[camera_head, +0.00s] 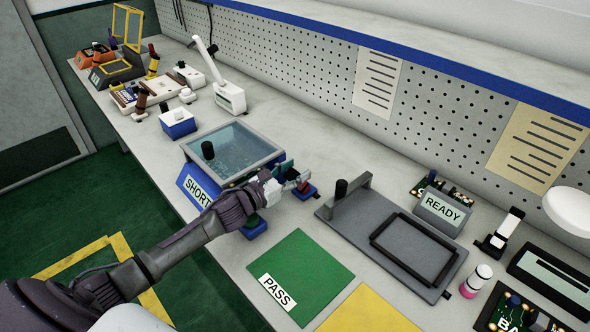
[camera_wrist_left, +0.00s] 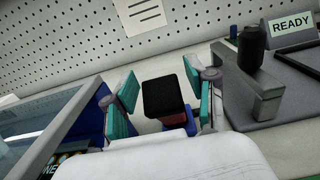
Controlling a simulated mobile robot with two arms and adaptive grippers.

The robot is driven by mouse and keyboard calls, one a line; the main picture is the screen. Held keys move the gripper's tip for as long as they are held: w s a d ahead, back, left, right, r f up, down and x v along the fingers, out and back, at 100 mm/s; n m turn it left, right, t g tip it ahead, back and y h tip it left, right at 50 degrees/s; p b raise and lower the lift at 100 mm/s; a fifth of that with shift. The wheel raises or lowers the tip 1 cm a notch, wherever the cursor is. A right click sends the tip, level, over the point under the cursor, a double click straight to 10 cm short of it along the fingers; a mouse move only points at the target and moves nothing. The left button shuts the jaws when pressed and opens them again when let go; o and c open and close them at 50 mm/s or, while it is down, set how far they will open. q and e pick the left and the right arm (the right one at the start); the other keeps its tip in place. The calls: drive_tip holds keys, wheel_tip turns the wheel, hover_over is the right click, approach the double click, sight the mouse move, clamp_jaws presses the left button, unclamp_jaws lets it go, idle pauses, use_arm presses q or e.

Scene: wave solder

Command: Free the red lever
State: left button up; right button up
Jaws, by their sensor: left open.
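The red lever (camera_head: 303,187) shows in the head view as a small red and dark piece on a small blue base (camera_head: 309,194), just beyond my left gripper's fingers. In the left wrist view a black block (camera_wrist_left: 165,96) with red (camera_wrist_left: 174,120) under it stands on a blue base (camera_wrist_left: 191,127). My left gripper (camera_head: 288,174) is open. Its two teal fingers in the left wrist view (camera_wrist_left: 160,95) stand on either side of the black block, with visible gaps. The lower part of the lever is partly hidden by my gripper's pale body. My right gripper is not in view.
A grey fixture (camera_head: 345,222) with an upright black knob (camera_head: 340,188) stands close on the right. A green PASS mat (camera_head: 305,262) lies in front. The perforated wall (camera_head: 290,60) rises behind.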

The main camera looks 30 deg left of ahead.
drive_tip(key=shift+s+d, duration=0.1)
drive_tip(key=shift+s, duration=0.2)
use_arm(q)
clamp_jaws()
